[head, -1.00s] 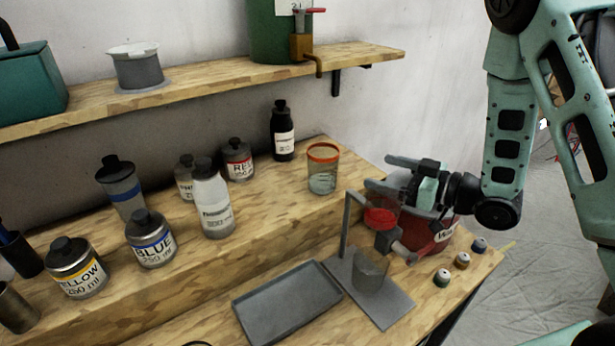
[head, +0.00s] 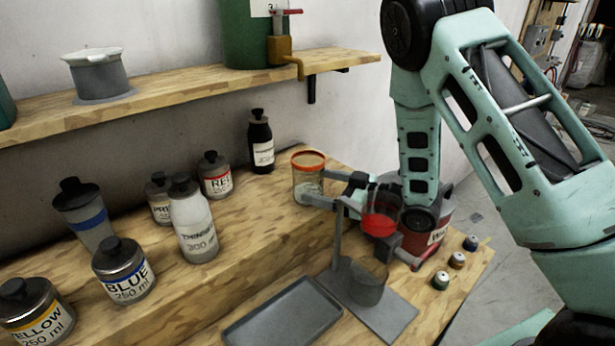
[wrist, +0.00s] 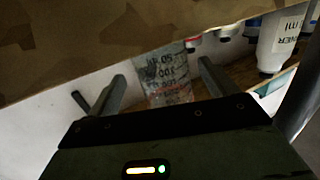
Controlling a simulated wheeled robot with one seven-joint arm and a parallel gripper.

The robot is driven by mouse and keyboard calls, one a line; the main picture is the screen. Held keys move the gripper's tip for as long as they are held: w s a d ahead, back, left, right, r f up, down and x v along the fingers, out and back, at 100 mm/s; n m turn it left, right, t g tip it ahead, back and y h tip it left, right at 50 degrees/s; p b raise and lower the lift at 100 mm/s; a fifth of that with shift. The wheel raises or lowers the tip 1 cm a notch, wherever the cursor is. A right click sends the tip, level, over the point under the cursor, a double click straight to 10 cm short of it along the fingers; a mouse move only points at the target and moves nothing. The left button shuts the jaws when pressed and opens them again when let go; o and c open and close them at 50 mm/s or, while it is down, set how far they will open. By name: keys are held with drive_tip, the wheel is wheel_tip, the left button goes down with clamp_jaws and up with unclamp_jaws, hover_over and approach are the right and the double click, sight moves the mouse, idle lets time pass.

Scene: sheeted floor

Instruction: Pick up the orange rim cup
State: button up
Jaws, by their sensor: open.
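The orange rim cup (head: 308,185), a clear cup with an orange band at its top, stands upright on the raised wooden shelf of the bench. My gripper (head: 326,187) is at its right side, level and pointing left, with open fingers at the cup. In the wrist view, the clear cup with dark markings (wrist: 166,80) shows between the two spread fingertips (wrist: 161,74). I cannot tell whether either finger touches it. The fingers hide part of the cup's lower right side in the head view.
A stand with a red-filled funnel (head: 379,224) is just in front of my gripper, with a red can (head: 438,230) behind it. The black bottle (head: 261,142), red-label bottle (head: 214,178) and thinner bottle (head: 192,222) stand left of the cup. A grey tray (head: 283,315) lies in front.

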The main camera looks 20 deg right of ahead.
sight(301, 181)
drive_tip(key=p+x, duration=0.2)
drive_tip(key=x, duration=0.2)
drive_tip(key=shift+w+a+r+p, duration=0.15)
drive_tip(key=shift+a+p, duration=0.15)
drive_tip(key=shift+a, duration=0.1)
drive_tip(key=shift+w+a, duration=0.35)
drive_tip(key=shift+w, duration=0.05)
drive_tip(key=c, duration=1.1)
